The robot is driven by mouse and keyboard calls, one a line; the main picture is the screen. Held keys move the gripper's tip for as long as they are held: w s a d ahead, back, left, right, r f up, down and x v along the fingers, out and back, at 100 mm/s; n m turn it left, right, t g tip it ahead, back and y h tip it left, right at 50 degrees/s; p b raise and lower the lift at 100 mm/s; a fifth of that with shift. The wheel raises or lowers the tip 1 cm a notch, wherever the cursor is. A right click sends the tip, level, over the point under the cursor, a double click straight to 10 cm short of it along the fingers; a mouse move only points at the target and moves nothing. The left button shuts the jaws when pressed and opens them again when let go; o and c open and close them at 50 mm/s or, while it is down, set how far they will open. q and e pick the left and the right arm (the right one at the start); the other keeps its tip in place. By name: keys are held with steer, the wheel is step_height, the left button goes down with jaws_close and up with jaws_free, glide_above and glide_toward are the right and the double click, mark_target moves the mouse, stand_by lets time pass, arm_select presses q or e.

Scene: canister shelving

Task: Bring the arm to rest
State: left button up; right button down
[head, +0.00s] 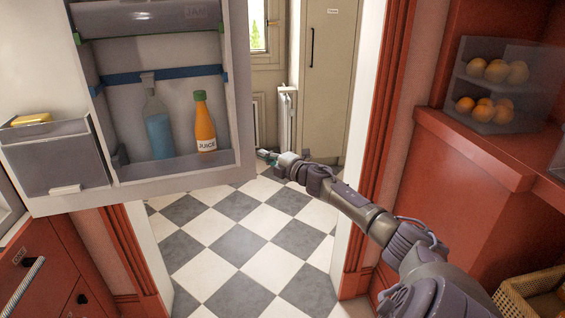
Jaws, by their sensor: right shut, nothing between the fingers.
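My right arm reaches in from the lower right toward the doorway. Its gripper (266,156) is small in the picture, at the far end of the arm, shut and empty, in front of the doorway opening. It shows close to the right edge of the open fridge-like door (246,95); I cannot tell whether they touch. My left arm and gripper are not in the head view.
The door's shelves hold a blue bottle (158,130) and an orange juice bottle (204,125). A clear bin (490,88) with oranges stands on the red counter (480,150) at right. A wicker basket (530,296) is at lower right. The checkered floor (240,245) is clear.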

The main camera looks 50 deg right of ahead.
steer(key=s+d+b, duration=0.1)
steer(key=s, duration=0.5)
steer(key=shift+s+r, duration=0.15)
steer(key=shift+r, duration=0.15)
